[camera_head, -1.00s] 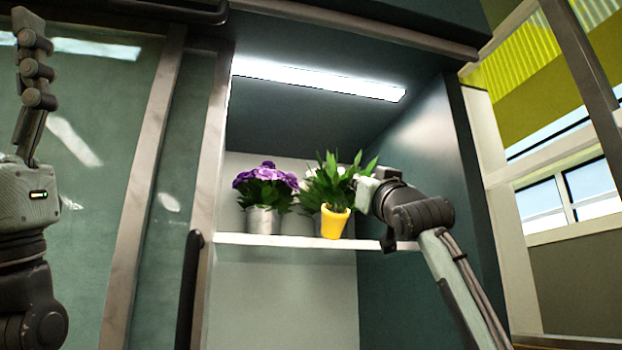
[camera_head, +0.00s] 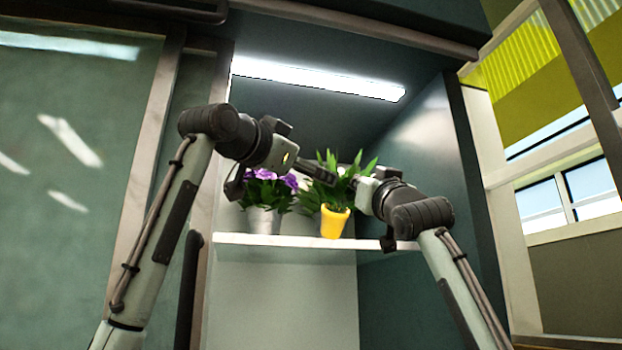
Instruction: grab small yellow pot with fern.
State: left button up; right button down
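The small yellow pot (camera_head: 335,224) with a green leafy fern (camera_head: 327,197) is at the front of the white shelf, tilted slightly. I cannot tell whether it rests on the shelf. My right gripper (camera_head: 354,184) reaches in from the right at the leaves above the pot. Its fingertips are mostly hidden among the leaves, so their opening is unclear. My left gripper (camera_head: 325,177) comes in from the upper left, its dark fingers pointing down and right at the top of the fern. They show edge-on, so their opening is unclear.
Purple flowers in a grey metal pot (camera_head: 264,220) stand left of the yellow pot, partly covered by my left arm. The white shelf (camera_head: 290,241) sits in a dark cabinet niche under a bright lamp (camera_head: 318,78). Niche walls bound both sides.

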aim_at(339, 212)
pick_arm(q)
jog(key=shift+w+d+f+g+y, duration=0.1)
jog(key=shift+f+g+y, duration=0.15)
jog(key=shift+f, duration=0.2)
jog(key=shift+w+d+f+g+y, duration=0.15)
jog(key=shift+f+g, duration=0.1)
jog(key=shift+f, duration=0.2)
pick_arm(e)
jog(key=shift+w+f, duration=0.15)
pick_arm(q)
jog(key=x, duration=1.2)
jog(key=shift+a, duration=0.1)
jog(key=shift+c, duration=0.2)
grip_shut()
pick_arm(e)
jog(key=shift+r, duration=0.7)
